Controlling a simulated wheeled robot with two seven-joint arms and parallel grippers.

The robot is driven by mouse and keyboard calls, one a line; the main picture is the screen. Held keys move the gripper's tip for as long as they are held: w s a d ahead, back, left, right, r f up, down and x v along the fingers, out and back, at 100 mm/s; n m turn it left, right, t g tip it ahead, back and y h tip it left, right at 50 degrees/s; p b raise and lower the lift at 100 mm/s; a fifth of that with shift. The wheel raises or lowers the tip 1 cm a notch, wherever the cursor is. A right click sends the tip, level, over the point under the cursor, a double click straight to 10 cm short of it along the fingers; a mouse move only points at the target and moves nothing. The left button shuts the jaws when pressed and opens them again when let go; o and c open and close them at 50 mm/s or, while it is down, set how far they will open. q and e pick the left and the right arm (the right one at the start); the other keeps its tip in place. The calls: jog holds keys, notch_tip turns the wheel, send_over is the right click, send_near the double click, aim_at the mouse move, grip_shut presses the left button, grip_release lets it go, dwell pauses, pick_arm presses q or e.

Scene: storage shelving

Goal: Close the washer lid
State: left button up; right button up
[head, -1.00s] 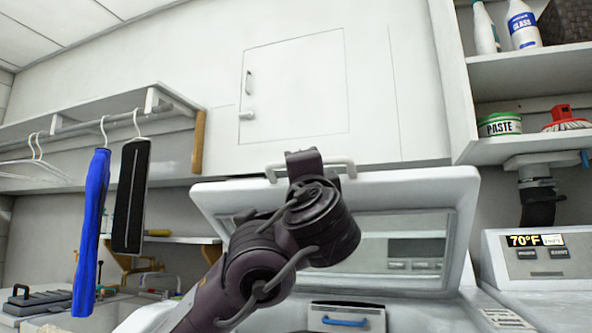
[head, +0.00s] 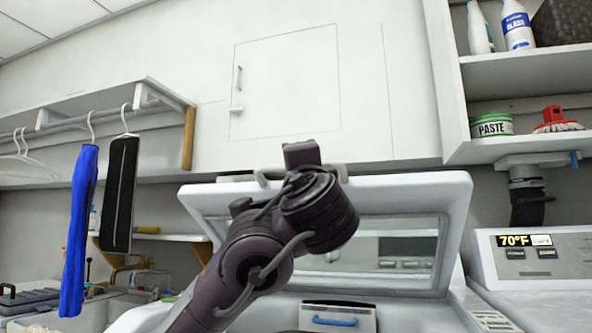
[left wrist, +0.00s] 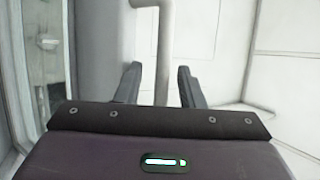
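The washer lid (head: 400,196) is raised and tilted back over the washer's open top, with a glassy panel on its inner face. A light handle (head: 343,172) runs along the lid's top edge, partly hidden by my left gripper (head: 301,152). In the left wrist view the two dark fingers of my left gripper (left wrist: 159,85) are spread apart. The light bar of the handle (left wrist: 164,50) runs between them with gaps on both sides. My right gripper is in neither view.
A second machine with a lit display (head: 523,240) stands at the right, below open shelves (head: 520,70) with bottles. A closed white cabinet (head: 285,90) is behind the lid. A blue garment (head: 79,230) and a black one hang at the left.

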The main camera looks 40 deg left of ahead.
pick_arm(q)
jog(key=f+b+v, duration=0.1)
jog(key=b+v, duration=0.3)
jog(key=v, duration=0.3)
jog(key=shift+w+f, duration=0.2)
jog(key=shift+w, duration=0.1)
jog(key=shift+o, duration=0.5)
jog(key=shift+a, duration=0.1)
